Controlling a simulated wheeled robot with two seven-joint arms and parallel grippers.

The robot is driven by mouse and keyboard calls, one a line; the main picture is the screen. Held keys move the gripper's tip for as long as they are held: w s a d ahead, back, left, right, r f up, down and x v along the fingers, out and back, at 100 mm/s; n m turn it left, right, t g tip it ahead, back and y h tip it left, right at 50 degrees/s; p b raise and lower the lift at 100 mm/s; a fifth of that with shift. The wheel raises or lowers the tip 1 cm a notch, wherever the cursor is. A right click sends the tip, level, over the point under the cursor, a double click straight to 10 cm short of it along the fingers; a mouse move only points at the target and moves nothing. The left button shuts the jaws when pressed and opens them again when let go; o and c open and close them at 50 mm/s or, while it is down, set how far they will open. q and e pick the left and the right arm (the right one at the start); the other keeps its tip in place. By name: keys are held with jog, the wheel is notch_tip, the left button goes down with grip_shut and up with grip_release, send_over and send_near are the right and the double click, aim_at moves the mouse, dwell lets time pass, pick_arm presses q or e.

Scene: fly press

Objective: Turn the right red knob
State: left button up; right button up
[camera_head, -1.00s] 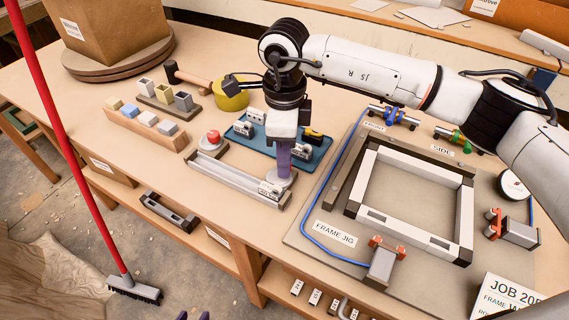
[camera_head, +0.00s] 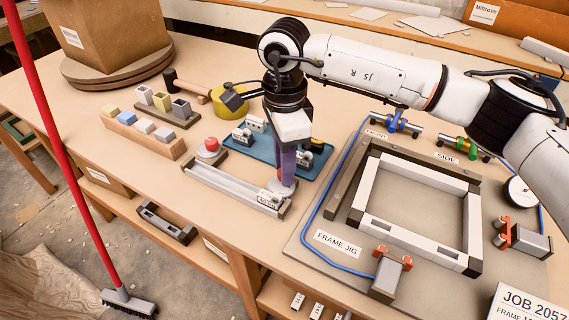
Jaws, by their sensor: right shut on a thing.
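The right red knob (camera_head: 279,177) sits on a round grey base (camera_head: 284,189) at the right end of a long grey metal rail fixture. Only a sliver of its red shows; my gripper hides the rest. My right gripper (camera_head: 287,172), with purple fingers, points straight down and is shut on this knob. The other red knob (camera_head: 211,143) stands free on its own grey base near the left end of the rail. My left gripper is out of view.
The metal rail (camera_head: 228,183) lies along the front of the knobs. A blue tray (camera_head: 262,152) with small parts is just behind my gripper. The frame jig (camera_head: 330,205) with clamps is to the right. A block rack (camera_head: 140,138) stands left.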

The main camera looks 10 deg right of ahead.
jog(key=o, duration=0.9)
jog(key=shift+o, duration=0.8)
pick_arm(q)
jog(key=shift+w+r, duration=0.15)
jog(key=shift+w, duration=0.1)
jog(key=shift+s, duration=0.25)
pick_arm(e)
notch_tip(320, 180, up, 10)
jog(key=shift+r, duration=0.2)
